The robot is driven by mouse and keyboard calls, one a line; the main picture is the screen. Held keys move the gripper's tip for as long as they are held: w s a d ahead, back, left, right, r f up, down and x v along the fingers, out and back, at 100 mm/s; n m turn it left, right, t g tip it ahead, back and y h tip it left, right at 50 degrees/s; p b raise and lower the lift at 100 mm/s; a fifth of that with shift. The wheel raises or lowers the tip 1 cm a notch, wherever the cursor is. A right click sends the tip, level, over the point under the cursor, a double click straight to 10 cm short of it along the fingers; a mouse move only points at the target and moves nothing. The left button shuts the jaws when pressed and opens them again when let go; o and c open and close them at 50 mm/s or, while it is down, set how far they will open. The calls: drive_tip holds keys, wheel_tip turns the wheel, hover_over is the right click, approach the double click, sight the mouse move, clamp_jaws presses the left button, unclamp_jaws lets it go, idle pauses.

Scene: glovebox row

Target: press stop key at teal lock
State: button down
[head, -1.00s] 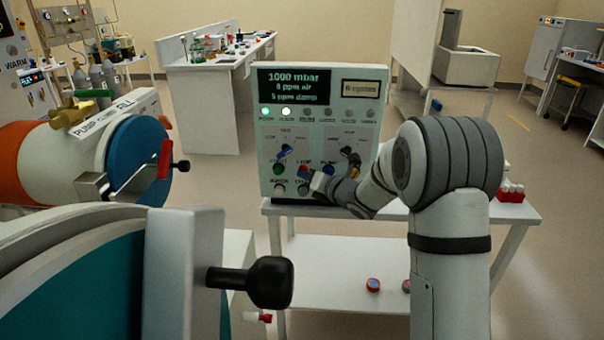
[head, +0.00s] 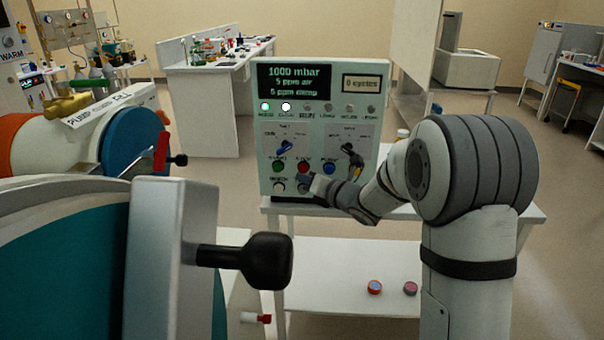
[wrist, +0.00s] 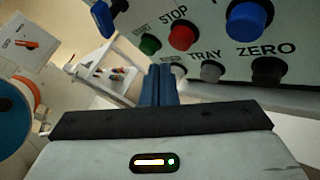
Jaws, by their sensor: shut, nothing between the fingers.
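The stop key is a red round button under the label STOP in the wrist view (wrist: 183,37); it also shows on the grey control panel in the head view (head: 303,167). The panel (head: 262,120) stands on a white table beside the teal lock (head: 150,285), whose round teal door fills the lower left. My gripper (wrist: 160,70) is shut and empty, its blue fingers just below and left of the stop key in the wrist view. In the head view my gripper (head: 307,180) is just below the red key. I cannot tell whether the fingertips touch the panel.
Neighbouring keys are close: green start (wrist: 150,44), grey tray (wrist: 211,71), black zero (wrist: 268,70) and a large blue one (wrist: 248,20). A black door handle (head: 245,265) sticks out at lower left.

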drive_tip(key=s+b, duration=0.2)
drive_tip(key=s, duration=0.1)
drive_tip(key=shift+s, duration=0.4)
